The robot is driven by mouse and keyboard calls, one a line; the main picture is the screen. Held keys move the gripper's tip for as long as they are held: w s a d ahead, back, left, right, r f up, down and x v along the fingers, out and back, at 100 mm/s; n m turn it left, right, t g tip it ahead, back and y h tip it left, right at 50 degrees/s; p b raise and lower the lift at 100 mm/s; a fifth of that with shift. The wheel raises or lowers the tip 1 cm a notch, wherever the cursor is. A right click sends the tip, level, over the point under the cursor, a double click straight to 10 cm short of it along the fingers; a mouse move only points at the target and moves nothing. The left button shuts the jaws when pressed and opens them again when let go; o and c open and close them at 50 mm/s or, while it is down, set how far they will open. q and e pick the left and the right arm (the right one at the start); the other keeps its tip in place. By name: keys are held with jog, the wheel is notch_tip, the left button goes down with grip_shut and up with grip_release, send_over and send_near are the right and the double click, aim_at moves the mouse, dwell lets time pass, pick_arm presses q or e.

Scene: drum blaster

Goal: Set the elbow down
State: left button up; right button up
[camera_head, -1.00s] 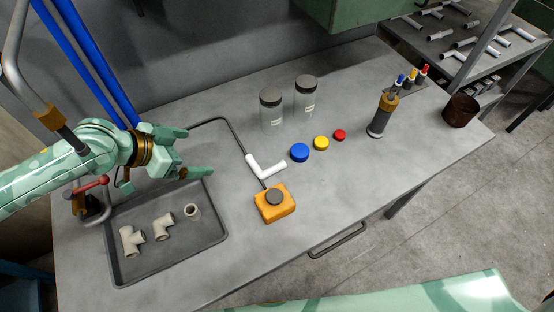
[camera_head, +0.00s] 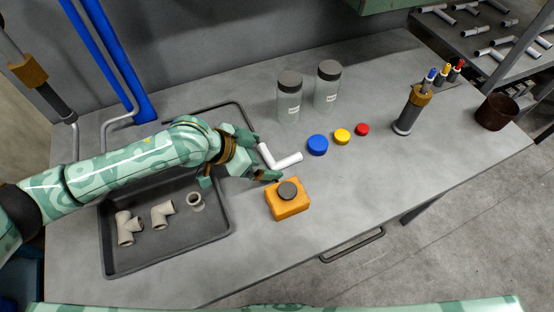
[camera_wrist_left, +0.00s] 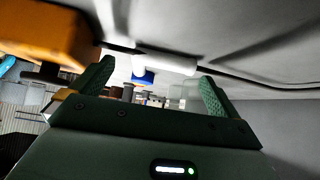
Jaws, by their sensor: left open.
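A white elbow pipe (camera_head: 287,161) lies on the grey bench beside the orange box (camera_head: 287,205). My left gripper (camera_head: 262,159) is open, low over the bench, with its fingertips on either side of the elbow's left arm. In the left wrist view the elbow (camera_wrist_left: 165,63) shows just beyond and between the two spread fingers (camera_wrist_left: 157,75); I cannot tell whether they touch it. A grey elbow fitting (camera_head: 162,214) lies in the dark tray (camera_head: 190,256). My right gripper is not in view.
The tray also holds a tee (camera_head: 127,229) and a short ring fitting (camera_head: 196,201). Two lidded jars (camera_head: 288,102) stand behind the elbow. Blue (camera_head: 317,145), yellow and red caps lie to its right. A dark hose curves behind my gripper. The bench's front right is clear.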

pick_arm(q)
jog(key=shift+x, duration=1)
jog(key=shift+a+r, duration=0.1)
jog(key=shift+a, duration=0.05)
jog(key=c, duration=1.1)
